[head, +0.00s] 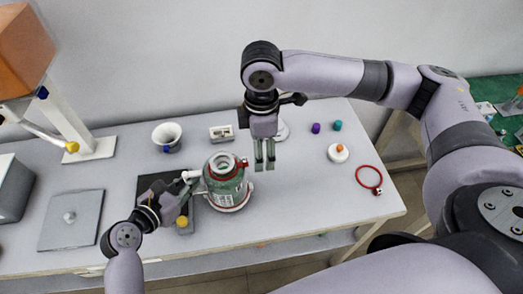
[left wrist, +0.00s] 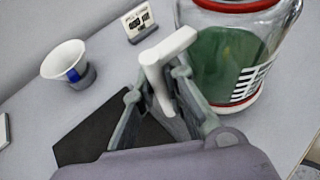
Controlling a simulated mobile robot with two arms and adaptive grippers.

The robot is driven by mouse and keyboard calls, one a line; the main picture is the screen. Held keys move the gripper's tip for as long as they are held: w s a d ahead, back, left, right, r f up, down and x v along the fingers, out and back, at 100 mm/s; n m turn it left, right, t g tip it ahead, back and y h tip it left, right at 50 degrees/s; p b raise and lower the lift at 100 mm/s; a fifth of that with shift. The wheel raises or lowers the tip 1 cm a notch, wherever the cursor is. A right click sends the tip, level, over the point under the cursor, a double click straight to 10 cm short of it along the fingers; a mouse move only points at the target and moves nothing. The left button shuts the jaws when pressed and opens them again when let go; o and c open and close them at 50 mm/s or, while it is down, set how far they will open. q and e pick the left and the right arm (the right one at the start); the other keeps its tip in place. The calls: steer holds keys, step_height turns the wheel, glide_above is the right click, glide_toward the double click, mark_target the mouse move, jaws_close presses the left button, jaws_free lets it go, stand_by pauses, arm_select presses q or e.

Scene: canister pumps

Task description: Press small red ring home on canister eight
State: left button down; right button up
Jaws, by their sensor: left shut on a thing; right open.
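The canister (head: 226,185) is a clear jar with green contents, a barcode label and red bands; it stands upright near the table's middle. It also shows in the left wrist view (left wrist: 225,62). A red part, possibly the small red ring (head: 243,162), shows at its top right; I cannot tell how it is seated. My left gripper (head: 186,184) is shut on a white angled handle (left wrist: 166,62) beside the canister. Whether that handle joins the canister is unclear. My right gripper (head: 264,164) is open and empty, pointing down just right of the canister's top. No number eight is legible.
A larger red loop (head: 369,179) lies at the table's right. A white round piece with orange top (head: 338,153), purple and teal caps (head: 316,128) and a white cup (head: 167,136) stand around. A dark mat (head: 152,184) lies left. Free table lies right of the canister.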

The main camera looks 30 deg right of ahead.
steer(key=shift+r, duration=2.5)
arm_select(q)
steer(key=c, duration=1.6)
jaws_free()
steer(key=shift+o, duration=0.2)
